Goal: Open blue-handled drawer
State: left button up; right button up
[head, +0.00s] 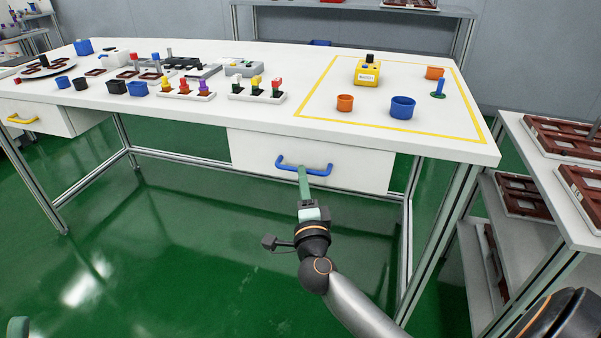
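The blue-handled drawer (258,150) is a white box under the front of the white table, and its front looks about flush with the table edge. Its blue bar handle (322,171) runs across the middle of the front. The fingers overlap the handle in the picture. I cannot tell whether they are closed around it. A small grey-green piece at the bottom left corner, likely my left gripper (18,327), is mostly cut off.
A second drawer (45,121) with a yellow handle (22,119) is at the left. Pots, colored pegs and a yellow button box (367,73) stand on the table (270,112). A shelf (540,165) with brown trays is at the right. The green floor before the drawer looks clear.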

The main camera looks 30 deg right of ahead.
jog(key=shift+x, duration=1.8)
jog(key=shift+c, duration=0.4)
grip_shut()
